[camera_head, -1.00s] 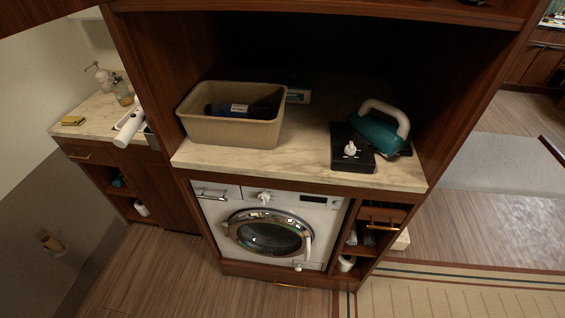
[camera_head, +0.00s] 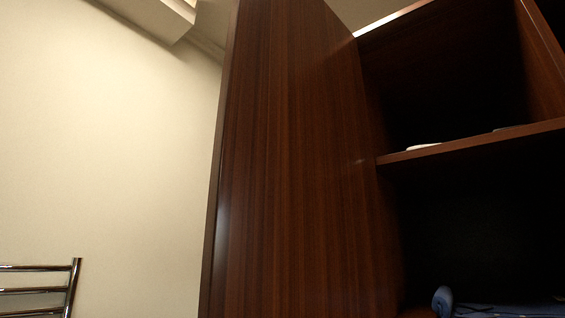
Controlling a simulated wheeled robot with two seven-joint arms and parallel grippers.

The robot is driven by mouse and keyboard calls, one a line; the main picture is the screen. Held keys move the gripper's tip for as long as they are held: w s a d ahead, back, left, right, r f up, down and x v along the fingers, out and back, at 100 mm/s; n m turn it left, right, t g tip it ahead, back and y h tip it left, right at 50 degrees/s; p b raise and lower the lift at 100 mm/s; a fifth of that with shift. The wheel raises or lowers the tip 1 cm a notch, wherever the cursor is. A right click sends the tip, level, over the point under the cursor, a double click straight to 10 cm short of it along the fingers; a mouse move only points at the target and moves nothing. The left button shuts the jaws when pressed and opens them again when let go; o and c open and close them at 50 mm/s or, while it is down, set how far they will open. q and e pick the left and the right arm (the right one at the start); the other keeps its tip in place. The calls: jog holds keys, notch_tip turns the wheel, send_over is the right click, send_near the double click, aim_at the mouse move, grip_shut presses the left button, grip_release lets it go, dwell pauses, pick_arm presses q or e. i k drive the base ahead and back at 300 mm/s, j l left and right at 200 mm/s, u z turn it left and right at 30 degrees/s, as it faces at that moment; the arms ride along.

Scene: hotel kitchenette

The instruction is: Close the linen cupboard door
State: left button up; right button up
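The linen cupboard door (camera_head: 295,170) is a tall, dark reddish-brown wooden panel in the middle of the head view. It stands open, swung out from the left side of the cupboard (camera_head: 470,142). The shelves to its right are uncovered. The door's lower end is outside the picture, and I see no handle on it. Neither of my grippers is in view.
A rolled blue cloth (camera_head: 443,301) lies on the lower shelf. A small white item (camera_head: 424,146) rests on the upper shelf. A chrome towel rail (camera_head: 40,288) is on the pale wall (camera_head: 100,150) at left. The floor is not visible.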

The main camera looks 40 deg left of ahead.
aim_at(294, 225)
jog(key=j+z, duration=0.1)
jog(key=j, duration=0.35)
jog(key=k+j+z, duration=0.1)
jog(key=j, duration=0.35)
jog(key=k+j+z, duration=0.1)
jog(key=j, duration=0.3)
jog(key=k+j+z, duration=0.15)
jog(key=j, duration=0.3)
